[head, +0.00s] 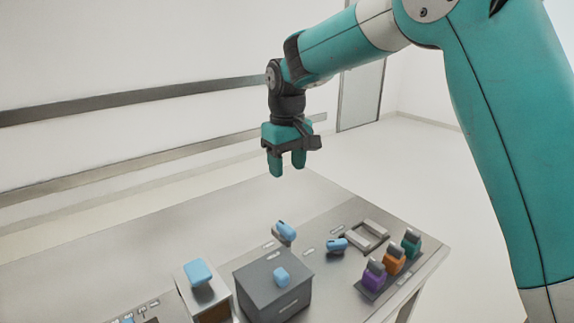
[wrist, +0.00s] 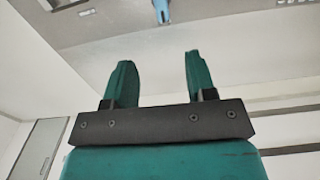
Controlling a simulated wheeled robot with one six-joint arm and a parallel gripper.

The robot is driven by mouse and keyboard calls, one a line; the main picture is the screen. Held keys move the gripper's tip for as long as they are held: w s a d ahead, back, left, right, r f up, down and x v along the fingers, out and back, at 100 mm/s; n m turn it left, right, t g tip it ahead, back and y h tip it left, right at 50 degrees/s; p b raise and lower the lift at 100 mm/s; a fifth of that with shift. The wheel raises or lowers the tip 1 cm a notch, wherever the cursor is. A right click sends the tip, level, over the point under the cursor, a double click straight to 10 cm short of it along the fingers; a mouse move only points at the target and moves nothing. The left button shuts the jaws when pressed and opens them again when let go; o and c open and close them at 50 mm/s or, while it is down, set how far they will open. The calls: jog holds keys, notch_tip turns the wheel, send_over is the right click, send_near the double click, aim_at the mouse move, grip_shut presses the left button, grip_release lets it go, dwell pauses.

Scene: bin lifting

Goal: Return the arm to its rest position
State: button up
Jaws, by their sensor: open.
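My teal arm reaches in from the upper right of the head view. My gripper (head: 287,172) points down and hangs in the air above the back part of the table (head: 160,251). Its two teal fingers are apart with nothing between them. In the wrist view my gripper (wrist: 158,78) also shows two separate, empty fingers. A blue item shows small at the top of that view, beyond the fingers.
The table's back left is clear.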

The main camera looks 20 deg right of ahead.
dwell(0.4)
jog(key=s+a+r+n+y, duration=0.1)
jog(key=s+a+y, duration=0.1)
jog(key=s, duration=1.3)
jog(key=s+a+n+y, duration=0.2)
jog(key=s, duration=1.4)
jog(key=shift+a+r+n, duration=0.3)
jog(key=shift+a+r, duration=0.05)
jog(key=shift+a, duration=0.05)
